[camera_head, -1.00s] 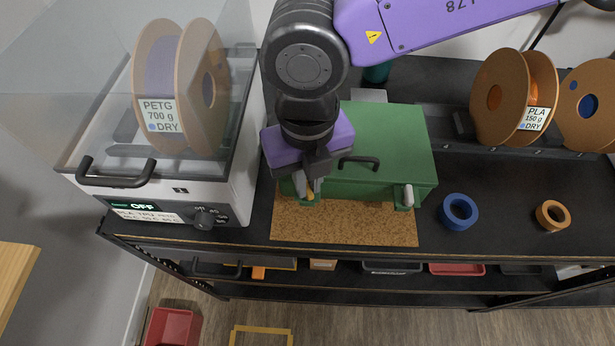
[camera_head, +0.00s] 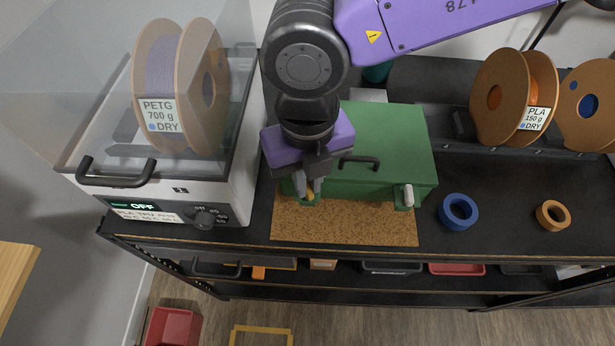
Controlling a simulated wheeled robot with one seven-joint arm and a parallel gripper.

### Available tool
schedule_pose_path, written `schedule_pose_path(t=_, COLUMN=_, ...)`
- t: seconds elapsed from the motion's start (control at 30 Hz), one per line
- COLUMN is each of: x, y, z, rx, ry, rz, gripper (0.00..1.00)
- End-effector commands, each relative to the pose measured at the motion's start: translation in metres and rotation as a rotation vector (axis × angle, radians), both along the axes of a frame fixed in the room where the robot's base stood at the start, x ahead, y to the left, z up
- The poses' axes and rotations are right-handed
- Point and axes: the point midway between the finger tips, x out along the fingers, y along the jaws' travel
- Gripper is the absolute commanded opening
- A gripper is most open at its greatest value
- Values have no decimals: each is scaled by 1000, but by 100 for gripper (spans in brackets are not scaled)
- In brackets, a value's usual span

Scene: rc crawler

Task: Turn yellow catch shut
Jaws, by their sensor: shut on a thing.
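A green box (camera_head: 385,140) with a dark handle (camera_head: 359,162) on its lid stands on a cork mat (camera_head: 345,226). The yellow catch (camera_head: 311,195) is at the left of the box's front face; only a small yellow bit shows between my fingers. My gripper (camera_head: 309,194) points down at the box's front left and is shut on the yellow catch. My purple wrist hides the box's left part. A white catch (camera_head: 408,195) shows at the right of the front face.
A filament dryer (camera_head: 170,190) with a spool inside stands close on the left. A blue ring (camera_head: 458,211) and an orange ring (camera_head: 552,215) lie on the black bench to the right. Spools (camera_head: 515,95) stand at the back right. The mat's front is clear.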

Motion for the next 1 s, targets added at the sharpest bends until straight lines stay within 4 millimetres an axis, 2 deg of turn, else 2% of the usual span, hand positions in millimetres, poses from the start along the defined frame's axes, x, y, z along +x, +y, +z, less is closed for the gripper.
schedule_pose_path(t=0.2, x=0, y=0, z=1, rx=0, ry=0, rz=0, gripper=0)
schedule_pose_path(t=0.23, x=0, y=0, z=1, rx=0, ry=0, rz=0, gripper=13)
schedule_pose_path(t=0.3, x=0, y=0, z=1, rx=0, ry=0, rz=0, gripper=26)
schedule_pose_path(t=0.33, x=0, y=0, z=1, rx=0, ry=0, rz=0, gripper=28)
schedule_pose_path(t=0.7, x=1, y=0, z=4, rx=0, ry=-2, rz=0, gripper=28)
schedule_pose_path(t=0.77, x=1, y=0, z=10, rx=-1, ry=-4, rz=-1, gripper=28)
schedule_pose_path(t=1.0, x=1, y=0, z=49, rx=1, ry=-4, rz=-1, gripper=28)
